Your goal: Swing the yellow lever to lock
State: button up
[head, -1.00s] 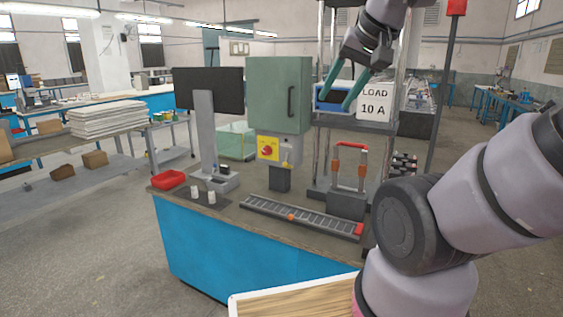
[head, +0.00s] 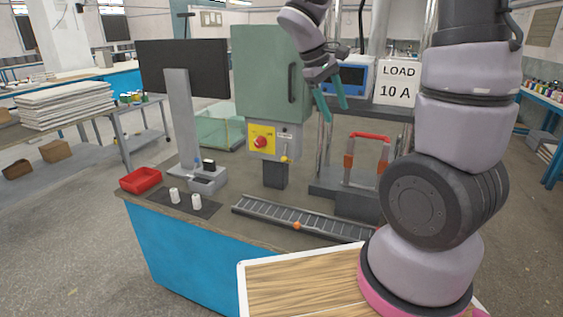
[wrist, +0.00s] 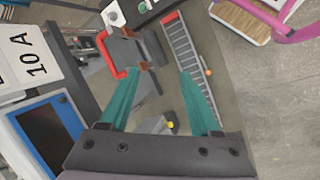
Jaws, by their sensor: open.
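A small yellow lever knob (head: 284,159) shows on the grey switch box (head: 288,140) below the green cabinet (head: 262,85). A yellow plate with a red knob (head: 260,141) is beside it on the left. A small yellow spot, perhaps the knob, shows between my fingers in the wrist view (wrist: 170,126). My gripper (head: 336,113) has two teal fingers spread apart with nothing between them. It hangs in the air right of the cabinet and above the lever's height in the picture, apart from it. The lever's shaft is too small to make out clearly.
A red-handled frame (head: 368,138) stands on the bench to the right. A slotted rail (head: 300,218) lies along the front. A LOAD 10 A sign (head: 397,82) and blue-framed screen (head: 352,76) are behind my gripper. A monitor (head: 182,68) stands left, with a red tray (head: 140,180).

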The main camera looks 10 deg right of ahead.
jog(key=w+a+f+n+h, duration=0.1)
jog(key=w+f+n+h, duration=0.3)
jog(key=w+f, duration=0.2)
jog(key=n+t+h, duration=0.4)
jog(key=n+t, duration=0.9)
jog(key=n, duration=0.3)
send_near(282, 159)
jog(key=x, duration=0.9)
jog(key=shift+w+d+f, duration=0.1)
jog(key=shift+w+d, duration=0.15)
jog(key=shift+d, duration=0.05)
jog(key=shift+c, duration=0.3)
grip_shut()
